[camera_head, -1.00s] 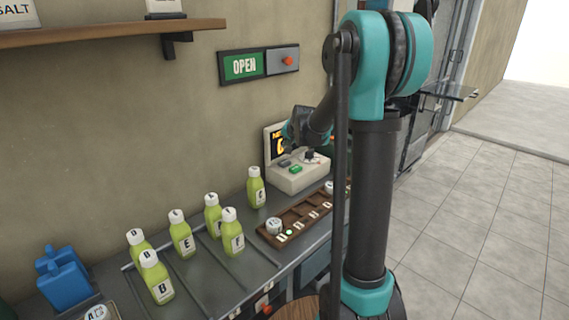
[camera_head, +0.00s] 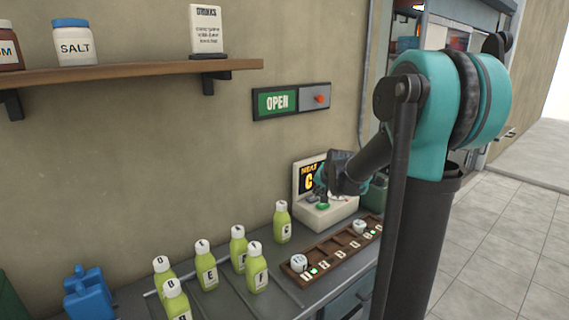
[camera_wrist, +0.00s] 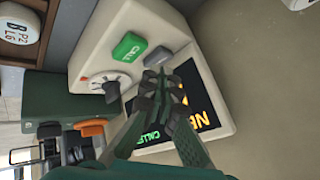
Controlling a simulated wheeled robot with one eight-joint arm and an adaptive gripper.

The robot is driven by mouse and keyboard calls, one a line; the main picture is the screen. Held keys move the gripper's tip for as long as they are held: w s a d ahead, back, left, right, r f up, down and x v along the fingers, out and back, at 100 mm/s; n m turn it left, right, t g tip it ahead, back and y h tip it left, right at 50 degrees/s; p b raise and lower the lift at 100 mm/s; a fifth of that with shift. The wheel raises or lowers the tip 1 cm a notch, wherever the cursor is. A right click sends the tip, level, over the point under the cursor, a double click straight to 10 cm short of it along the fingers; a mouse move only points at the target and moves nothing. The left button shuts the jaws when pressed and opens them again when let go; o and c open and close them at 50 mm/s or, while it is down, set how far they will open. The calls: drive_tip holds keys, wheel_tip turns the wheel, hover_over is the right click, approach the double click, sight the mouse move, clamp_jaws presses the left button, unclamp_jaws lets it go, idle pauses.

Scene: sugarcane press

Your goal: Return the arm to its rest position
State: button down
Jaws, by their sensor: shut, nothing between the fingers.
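My gripper (camera_wrist: 165,85) is shut and empty in the wrist view, its dark fingertips together over the call device. The device (camera_wrist: 205,25) is a cream box with a green button (camera_wrist: 129,46), a grey button (camera_wrist: 157,57), a round dial (camera_wrist: 108,82) and a black screen with orange letters. Whether the fingertips touch it is not clear. In the head view my arm (camera_head: 352,175) reaches behind my column to the device (camera_head: 330,215) on the counter, with the gripper small and partly hidden.
Several green bottles (camera_head: 208,272) stand on the counter, left of a brown wooden tray (camera_head: 325,250) holding lettered round tokens. A wall shelf (camera_head: 130,74) carries jars and a sign. An OPEN sign (camera_head: 277,102) hangs above. Tiled floor (camera_head: 510,235) is clear at right.

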drive_tip(key=s+d+f+n+g, duration=0.1)
drive_tip(key=s+f, duration=0.3)
drive_tip(key=s, duration=0.7)
drive_tip(key=s+d+f+n+g+h, duration=0.1)
drive_tip(key=s+f, duration=0.3)
drive_tip(key=s, duration=0.7)
drive_tip(key=s+d+f+n+g, duration=0.1)
drive_tip(key=s+f+n, duration=0.2)
drive_tip(key=s, duration=0.8)
drive_tip(key=shift+d+f+g+h, duration=0.15)
drive_tip(key=shift+f+g+h, duration=0.2)
drive_tip(key=shift+f, duration=0.2)
drive_tip(key=shift+s, duration=0.1)
